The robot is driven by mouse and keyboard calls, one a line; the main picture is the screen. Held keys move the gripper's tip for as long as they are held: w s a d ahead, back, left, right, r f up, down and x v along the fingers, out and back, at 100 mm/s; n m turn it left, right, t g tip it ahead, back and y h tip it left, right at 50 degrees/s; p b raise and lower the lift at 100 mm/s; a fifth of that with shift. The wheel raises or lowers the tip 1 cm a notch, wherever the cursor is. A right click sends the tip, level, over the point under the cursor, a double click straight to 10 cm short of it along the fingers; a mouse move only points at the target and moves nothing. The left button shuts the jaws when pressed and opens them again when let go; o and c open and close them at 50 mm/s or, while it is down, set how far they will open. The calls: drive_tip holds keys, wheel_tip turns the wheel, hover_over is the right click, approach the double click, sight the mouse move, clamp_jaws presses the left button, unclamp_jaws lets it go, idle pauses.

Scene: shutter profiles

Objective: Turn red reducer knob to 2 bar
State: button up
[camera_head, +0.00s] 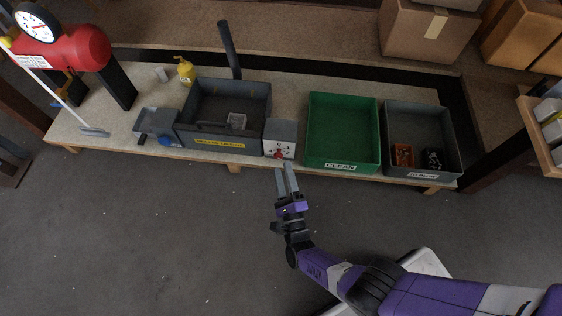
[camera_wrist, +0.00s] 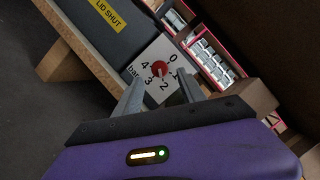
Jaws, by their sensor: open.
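The red reducer knob (camera_head: 279,154) sits on the pale front face of a small grey box (camera_head: 283,130) at the bench's front edge. In the wrist view the red knob (camera_wrist: 161,68) is at the middle of a white dial (camera_wrist: 150,60) marked 0 to 4 and "bar". I cannot tell surely which number the knob points to. My gripper (camera_head: 284,166) is open just in front of the dial. In the wrist view its two fingers (camera_wrist: 161,80) stand apart, below and to either side of the knob, with nothing visible between them.
Left of the box is a grey bin (camera_head: 199,134) with a yellow label; right are a green bin (camera_head: 343,105) and another grey bin (camera_head: 422,118). A red tank with a gauge (camera_head: 75,48) stands far left. The floor before the bench (camera_head: 130,220) is clear.

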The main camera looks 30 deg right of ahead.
drive_tip(key=shift+v, duration=1.7)
